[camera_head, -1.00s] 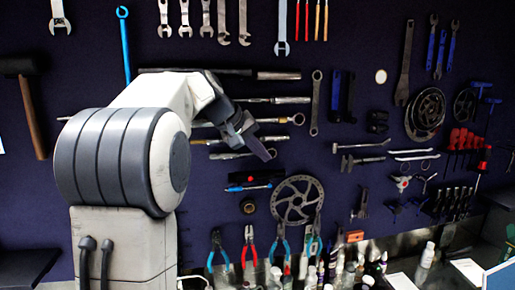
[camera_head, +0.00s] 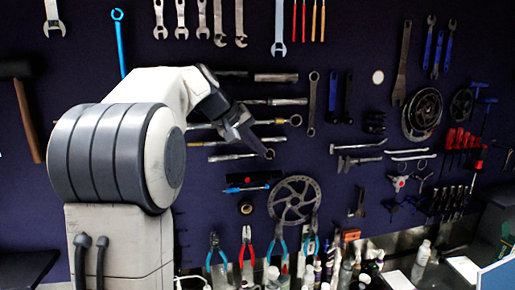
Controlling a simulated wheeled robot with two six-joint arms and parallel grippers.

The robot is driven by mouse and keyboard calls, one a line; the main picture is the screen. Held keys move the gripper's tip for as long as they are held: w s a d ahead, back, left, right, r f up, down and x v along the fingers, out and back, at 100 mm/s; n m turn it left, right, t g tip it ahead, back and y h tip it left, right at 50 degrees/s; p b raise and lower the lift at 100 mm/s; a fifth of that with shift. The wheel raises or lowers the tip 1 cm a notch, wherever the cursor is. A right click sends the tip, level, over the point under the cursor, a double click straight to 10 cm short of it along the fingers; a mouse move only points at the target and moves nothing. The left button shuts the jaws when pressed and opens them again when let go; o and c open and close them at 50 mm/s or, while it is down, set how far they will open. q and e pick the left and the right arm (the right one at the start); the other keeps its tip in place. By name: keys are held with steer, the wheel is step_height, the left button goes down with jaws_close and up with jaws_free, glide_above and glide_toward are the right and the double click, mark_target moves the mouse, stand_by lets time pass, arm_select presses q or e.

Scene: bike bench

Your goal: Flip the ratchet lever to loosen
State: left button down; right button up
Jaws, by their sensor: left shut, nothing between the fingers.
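My left gripper (camera_head: 259,148) is at the end of the arm that comes in from the left. It points down and to the right, shut and empty, in front of a row of bar-like tools on the dark wall. Close to its tips in the picture are a long silver tool (camera_head: 233,156) and a tool with a ring end (camera_head: 295,120). I cannot tell whether it touches either. A dark-handled tool (camera_head: 276,77) hangs above. I cannot tell which of these is the ratchet, and no lever can be made out. My right gripper is not in view.
Pliers with coloured handles (camera_head: 248,246) and several bottles (camera_head: 421,255) are lower down. A hammer (camera_head: 24,110) hangs at the far left, and sprockets (camera_head: 424,112) hang at the right.

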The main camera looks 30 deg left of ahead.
arm_select(q)
steer(key=shift+s+a+r, duration=0.15)
steer(key=shift+s+r, duration=0.15)
steer(key=b+v, duration=0.1)
steer(key=v, duration=0.8)
steer(key=shift+s+r, duration=0.2)
steer(key=shift+r, duration=0.05)
steer(key=s+d+f+m+g+b, duration=0.2)
steer(key=s+d+f+m+g, duration=0.1)
steer(key=d+f, duration=0.8)
steer(key=s+d+f+m+g+b, duration=0.2)
steer(key=s+d+f+m+b, duration=0.1)
steer(key=d+f, duration=0.85)
steer(key=s+d+f+m+g+y+b, duration=0.1)
steer(key=s+f+m, duration=0.3)
steer(key=s+f, duration=0.5)
steer(key=s+d+f+m+g+y+b, duration=0.1)
steer(key=s+d+f+m, duration=0.3)
steer(key=s+f, duration=0.6)
steer(key=shift+s+f+m+g+b, duration=0.3)
steer(key=shift+s+m+g, duration=0.25)
steer(key=shift+s, duration=0.65)
